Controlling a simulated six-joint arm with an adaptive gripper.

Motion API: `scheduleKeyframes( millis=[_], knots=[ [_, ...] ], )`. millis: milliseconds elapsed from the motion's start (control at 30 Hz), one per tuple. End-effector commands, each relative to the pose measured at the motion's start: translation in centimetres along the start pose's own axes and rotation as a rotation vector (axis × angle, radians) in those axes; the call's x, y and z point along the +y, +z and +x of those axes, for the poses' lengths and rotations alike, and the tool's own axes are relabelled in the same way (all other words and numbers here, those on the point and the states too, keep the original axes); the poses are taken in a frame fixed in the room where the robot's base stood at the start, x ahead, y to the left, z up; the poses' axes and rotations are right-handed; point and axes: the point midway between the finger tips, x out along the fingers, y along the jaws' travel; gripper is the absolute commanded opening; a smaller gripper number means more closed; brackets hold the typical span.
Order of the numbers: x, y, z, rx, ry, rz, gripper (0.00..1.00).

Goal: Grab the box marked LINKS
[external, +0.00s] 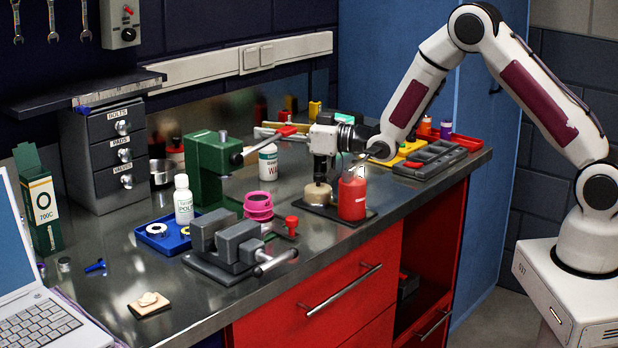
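I cannot make out a box marked LINKS in the external view; no readable label there says LINKS. My gripper (320,180) points down over a dark square tray near the bench's front edge. Its fingertips are just above or at the top of a small round tan object (316,194) on that tray. The fingers are too small and dark to tell whether they are open or shut, or touching it. A red container (352,200) stands close on the right of my gripper.
A grey vise (225,250), pink cup (258,207) and blue tray (175,236) lie left of my gripper. A green press (210,165) stands behind. A labelled drawer unit (100,155) and a green 700C box (42,205) are far left.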

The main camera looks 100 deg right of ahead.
Motion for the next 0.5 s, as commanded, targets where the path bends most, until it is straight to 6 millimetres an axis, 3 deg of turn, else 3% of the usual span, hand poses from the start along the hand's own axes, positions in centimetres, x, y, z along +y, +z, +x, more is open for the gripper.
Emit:
scheduleKeyframes(
  millis=[500],
  knots=[
    [-0.03, -0.04, 0.74, 0.001, 0.000, 0.000, 0.26]
  ],
)
